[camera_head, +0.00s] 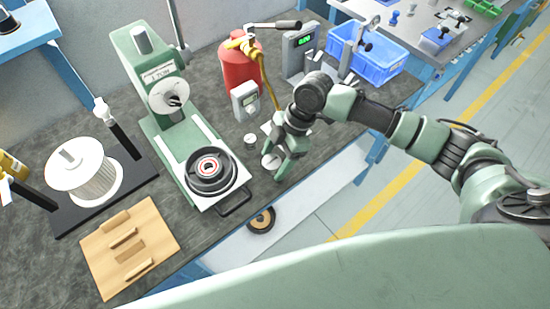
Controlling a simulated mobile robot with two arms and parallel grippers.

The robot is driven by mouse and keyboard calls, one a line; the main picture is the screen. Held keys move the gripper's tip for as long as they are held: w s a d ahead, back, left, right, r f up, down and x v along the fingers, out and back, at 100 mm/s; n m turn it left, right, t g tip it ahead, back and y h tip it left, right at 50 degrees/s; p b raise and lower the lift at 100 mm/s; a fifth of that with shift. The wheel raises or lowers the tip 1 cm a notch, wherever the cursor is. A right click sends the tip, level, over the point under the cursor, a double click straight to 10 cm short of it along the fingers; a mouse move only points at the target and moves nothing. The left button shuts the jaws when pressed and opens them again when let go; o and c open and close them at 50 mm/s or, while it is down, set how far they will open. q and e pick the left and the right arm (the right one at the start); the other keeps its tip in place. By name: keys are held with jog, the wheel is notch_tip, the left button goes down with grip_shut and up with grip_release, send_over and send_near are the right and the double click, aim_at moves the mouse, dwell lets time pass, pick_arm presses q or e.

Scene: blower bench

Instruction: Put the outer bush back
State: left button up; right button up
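My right gripper (277,156) reaches down over the front of the bench, to the right of the green press. Its green fingers look spread apart. A small pale round piece (270,161) lies low beside the fingers, partly covered; I cannot tell whether they touch it. A second small pale cylinder (250,140) stands on the bench just behind it. I cannot tell which of these is the outer bush. A dark round assembly (211,172) with a red-ringed centre sits on the plate of the press (157,75). My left gripper is not in view.
A white spool (84,172) and a wooden board (128,247) with wooden pieces are at left. Behind my gripper are a small grey meter (245,101), a red extinguisher (240,72) and a blue bin (368,58). A tan-centred disc (261,219) lies below the bench edge.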

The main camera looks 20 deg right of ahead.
jog(key=shift+r, duration=0.1)
jog(key=v, duration=1.2)
jog(key=shift+b, duration=0.4)
